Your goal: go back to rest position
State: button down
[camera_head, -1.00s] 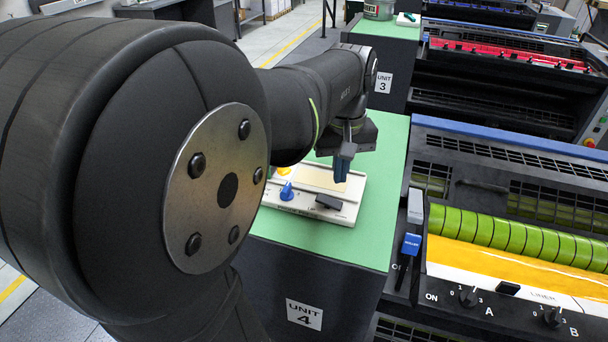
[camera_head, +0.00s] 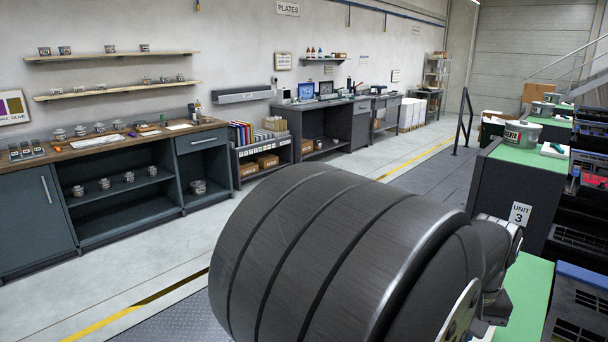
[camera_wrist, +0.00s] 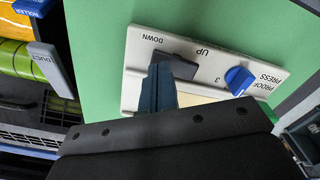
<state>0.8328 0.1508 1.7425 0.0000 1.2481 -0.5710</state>
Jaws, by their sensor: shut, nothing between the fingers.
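My gripper (camera_wrist: 160,72) shows in the wrist view as blue fingers, shut and empty, over a white control panel (camera_wrist: 140,46). The panel has a black rocker switch (camera_wrist: 180,64) marked UP and DOWN and a blue knob (camera_wrist: 238,79) beside the words PROOF and PRESS. The fingertips overlap the near edge of the switch in the picture; I cannot tell whether they touch it. In the head view my large dark arm links fill the lower middle, and the fingers are hidden behind them.
The panel lies on a green top (camera_wrist: 98,60). In the head view, the UNIT 3 cabinet (camera_head: 500,190) carries a tub (camera_head: 520,134). The floor aisle (camera_head: 400,165) is clear.

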jog(key=shift+f, duration=0.5)
jog(key=shift+r, duration=0.1)
notch_tip(320, 180, up, 6)
jog(key=shift+r, duration=0.25)
notch_tip(320, 180, down, 7)
jog(key=shift+f, duration=0.1)
notch_tip(320, 180, up, 10)
jog(key=f, duration=0.1)
jog(key=w+a+f+n, duration=0.1)
jog(key=w+a, duration=0.1)
jog(key=w+a+f+n, duration=0.1)
jog(key=w+a, duration=0.1)
jog(key=w+a+f+n, duration=0.1)
jog(key=w+a+f, duration=0.1)
jog(key=w+a, duration=0.1)
jog(key=shift+a+n, duration=0.1)
jog(key=shift+n, duration=0.2)
